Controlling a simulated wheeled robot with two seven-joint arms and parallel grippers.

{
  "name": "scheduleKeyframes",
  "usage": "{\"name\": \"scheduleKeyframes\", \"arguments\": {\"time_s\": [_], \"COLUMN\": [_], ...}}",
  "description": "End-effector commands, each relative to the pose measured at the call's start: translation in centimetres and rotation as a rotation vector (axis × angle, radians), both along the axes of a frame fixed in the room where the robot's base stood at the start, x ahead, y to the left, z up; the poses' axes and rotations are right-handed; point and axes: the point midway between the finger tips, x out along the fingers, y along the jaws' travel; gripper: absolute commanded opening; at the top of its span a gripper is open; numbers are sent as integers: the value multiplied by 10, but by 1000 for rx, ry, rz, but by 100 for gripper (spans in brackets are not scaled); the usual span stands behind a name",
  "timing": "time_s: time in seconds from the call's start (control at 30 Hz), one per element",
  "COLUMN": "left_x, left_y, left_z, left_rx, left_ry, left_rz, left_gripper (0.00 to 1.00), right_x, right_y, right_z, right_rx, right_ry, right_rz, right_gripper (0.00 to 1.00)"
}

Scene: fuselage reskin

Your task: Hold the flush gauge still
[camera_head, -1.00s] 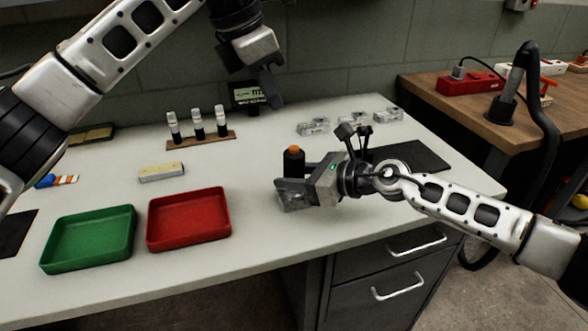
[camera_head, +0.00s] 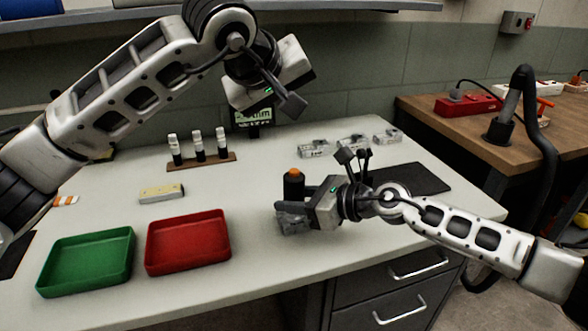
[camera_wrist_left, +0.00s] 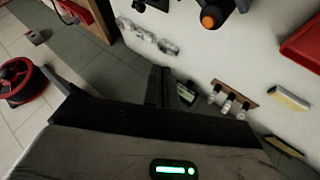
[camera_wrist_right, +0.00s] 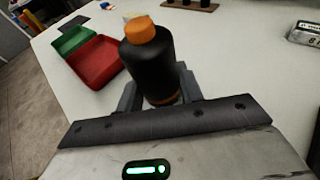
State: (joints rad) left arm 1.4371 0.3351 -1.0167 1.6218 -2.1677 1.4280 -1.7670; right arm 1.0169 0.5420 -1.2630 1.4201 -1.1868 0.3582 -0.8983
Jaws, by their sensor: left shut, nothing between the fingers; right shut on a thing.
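The flush gauge, a black cylinder with an orange top (camera_head: 294,182), stands upright over the white bench. My right gripper (camera_head: 288,212) is shut on it, low on its body. The right wrist view shows the black body (camera_wrist_right: 150,68) upright between the fingers; its lower end is partly hidden. A grey, lumpy shape sits at the fingertips; I cannot tell what it is. My left gripper (camera_head: 299,92) is shut and empty, raised in front of the back wall. A small display (camera_head: 252,117) with a greenish screen stands behind it, partly covered by that hand.
A green tray (camera_head: 88,290) and a red tray (camera_head: 186,268) are at the front left. A rack of white-topped vials (camera_head: 200,162), a pale block (camera_head: 161,193), clear blocks (camera_head: 314,149) and a dark mat (camera_head: 415,178) lie further back.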

Motion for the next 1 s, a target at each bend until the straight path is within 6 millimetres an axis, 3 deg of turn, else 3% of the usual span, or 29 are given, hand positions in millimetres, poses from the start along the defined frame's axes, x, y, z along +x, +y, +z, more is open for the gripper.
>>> {"name": "scheduleKeyframes", "arguments": {"time_s": [0.37,0.8,1.0], "left_x": [0,0,0], "left_y": [0,0,0], "left_z": [-6,-64,-82], "left_rx": [-3,-3,-2], "left_ry": [5,7,5], "left_rz": [2,4,4], "left_gripper": [0,0,0], "right_x": [0,0,0], "right_y": [0,0,0], "right_z": [0,0,0], "right_rx": [1,1,1], "right_ry": [0,0,0], "right_rz": [0,0,0], "right_gripper": [5,5,5]}}
